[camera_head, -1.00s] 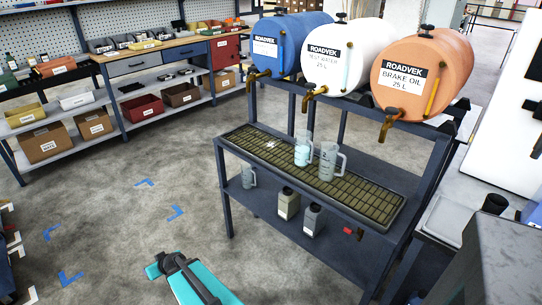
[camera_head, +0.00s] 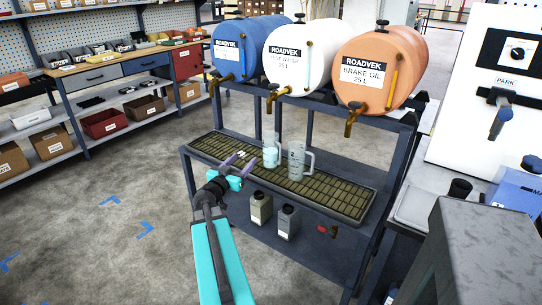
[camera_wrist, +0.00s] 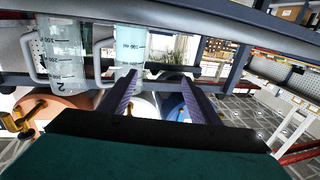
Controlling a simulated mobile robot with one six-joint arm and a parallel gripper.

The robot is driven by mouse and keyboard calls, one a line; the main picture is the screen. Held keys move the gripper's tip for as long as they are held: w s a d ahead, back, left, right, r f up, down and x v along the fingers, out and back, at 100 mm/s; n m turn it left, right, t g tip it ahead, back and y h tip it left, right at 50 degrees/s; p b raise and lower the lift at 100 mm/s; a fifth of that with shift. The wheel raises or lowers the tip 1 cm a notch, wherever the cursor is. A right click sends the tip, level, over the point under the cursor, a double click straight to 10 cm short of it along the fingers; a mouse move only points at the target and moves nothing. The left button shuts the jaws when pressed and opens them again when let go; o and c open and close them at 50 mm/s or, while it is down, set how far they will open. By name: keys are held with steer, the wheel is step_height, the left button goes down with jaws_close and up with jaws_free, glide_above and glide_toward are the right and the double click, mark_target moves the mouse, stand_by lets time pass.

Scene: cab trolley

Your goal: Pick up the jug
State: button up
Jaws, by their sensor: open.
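Two clear measuring jugs stand upright on the slatted drip tray (camera_head: 340,198) in the head view. One jug (camera_head: 270,156) holds pale blue liquid; the other jug (camera_head: 296,163), marked 2, looks empty, with its handle to the right. My gripper (camera_head: 240,160) is open and empty, just left of the pale blue jug, its purple fingers pointing towards it. In the wrist view the picture is upside down. The pale blue jug (camera_wrist: 130,48) is ahead of my gripper (camera_wrist: 158,90), nearer the left finger; the jug marked 2 (camera_wrist: 62,62) is further left.
Blue (camera_head: 247,45), white (camera_head: 300,60) and orange (camera_head: 375,75) drums with taps lie above the tray. Two small grey containers (camera_head: 260,208) (camera_head: 287,221) stand on the lower shelf (camera_head: 310,250). A grey cabinet (camera_head: 485,250) stands at the right. The floor at left is open.

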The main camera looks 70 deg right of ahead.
mark_target(265, 151)
steer(key=s+g, duration=0.1)
steer(key=s+d+m+g, duration=0.1)
steer(key=s, duration=0.1)
steer(key=s+r, duration=0.1)
steer(key=s, duration=0.1)
steer(key=shift+s+d+r+m+g, duration=0.1)
steer(key=shift+s+d+m+g, duration=0.05)
steer(key=shift+m+g, duration=0.25)
steer(key=shift+d, duration=0.15)
steer(key=x, duration=0.7)
steer(key=shift+d, duration=0.1)
steer(key=shift+s+d, duration=0.1)
steer(key=shift+d, duration=0.5)
steer(key=shift+p+x, duration=0.3)
steer(key=shift+x, duration=2.25)
